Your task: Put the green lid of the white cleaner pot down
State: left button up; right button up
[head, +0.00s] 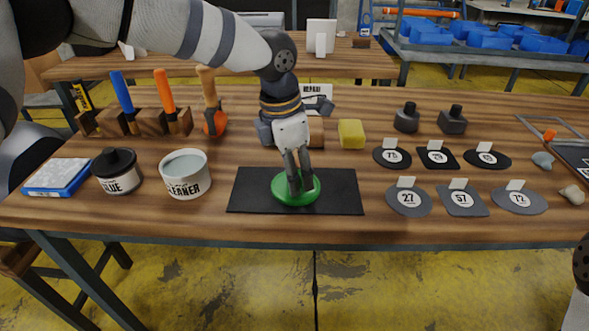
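The green lid (283,192) is at the middle of the black mat (340,193), lying flat on it or very close above it; I cannot tell which. My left gripper (299,186) points down over the lid, its fingers closed together at the lid's middle, where they hide its top. The white cleaner pot (186,181) stands without a lid to the left of the mat, its open top showing. My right gripper is not in view; only a bit of my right arm shows at the right edge.
A black-lidded pot labelled blue (117,177) and a blue-and-white box (57,177) stand at the left. A wooden rack (150,123) holds tools behind. A yellow sponge (351,133) is behind the mat. Several numbered patches, including patch 27 (408,205), lie at the right.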

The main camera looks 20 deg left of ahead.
aim_at(286, 188)
pick_arm(q)
notch_tip(286, 188, up, 12)
jog(key=s+a, duration=0.1)
jog(key=shift+a+r+p, duration=0.15)
jog(key=shift+a+p, duration=0.05)
jog(key=shift+p, duration=0.1)
jog(key=shift+s, duration=0.1)
dwell(0.3)
